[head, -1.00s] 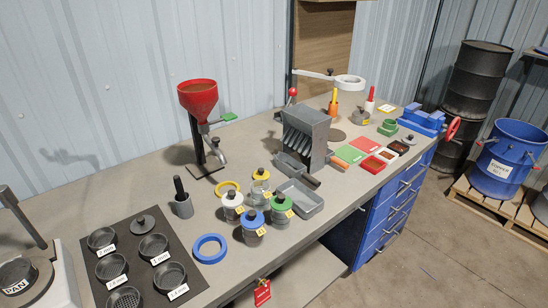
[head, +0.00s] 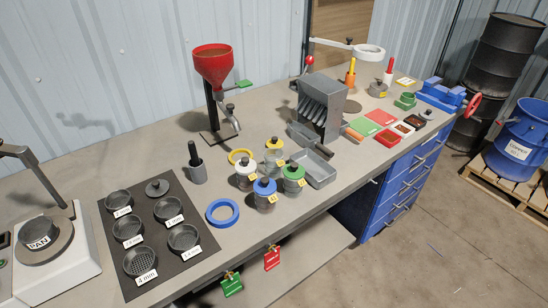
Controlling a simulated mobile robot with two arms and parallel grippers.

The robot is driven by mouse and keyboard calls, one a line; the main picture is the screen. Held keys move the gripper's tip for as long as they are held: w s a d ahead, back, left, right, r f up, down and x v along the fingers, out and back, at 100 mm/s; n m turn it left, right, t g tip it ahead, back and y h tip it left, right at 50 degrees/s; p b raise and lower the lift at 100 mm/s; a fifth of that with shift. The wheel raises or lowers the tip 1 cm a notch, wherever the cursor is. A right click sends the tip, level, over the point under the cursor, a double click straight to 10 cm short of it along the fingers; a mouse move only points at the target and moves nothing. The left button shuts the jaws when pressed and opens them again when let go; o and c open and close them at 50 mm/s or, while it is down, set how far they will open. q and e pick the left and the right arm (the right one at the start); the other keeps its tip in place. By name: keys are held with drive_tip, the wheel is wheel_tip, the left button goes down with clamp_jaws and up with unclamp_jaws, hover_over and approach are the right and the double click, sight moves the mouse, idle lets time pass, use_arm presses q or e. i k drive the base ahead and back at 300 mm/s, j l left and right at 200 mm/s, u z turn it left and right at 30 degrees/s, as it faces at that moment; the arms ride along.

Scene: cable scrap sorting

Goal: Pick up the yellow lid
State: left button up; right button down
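The yellow lid (head: 279,145) has a dark knob and sits on a clear jar (head: 273,158), behind the other lidded jars. A white lid (head: 244,170), a blue lid (head: 264,188) and a green lid (head: 293,172) sit on jars close in front and to the sides, partly hiding the yellow-lidded jar. A yellow ring (head: 233,159) lies flat on the bench just left of it. Neither of my grippers shows in the head view.
On the grey bench (head: 230,255), a blue ring (head: 208,219) lies in front and a dark cup with a pestle (head: 197,173) stands left. A red funnel stand (head: 212,68) rises behind. A grey tray (head: 321,174) and slotted box (head: 322,105) are right.

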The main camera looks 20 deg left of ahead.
sight(273, 142)
drive_tip(key=i+l, duration=0.4)
drive_tip(key=i+l+u, duration=0.1)
drive_tip(key=i+l, duration=0.3)
drive_tip(key=l, duration=0.15)
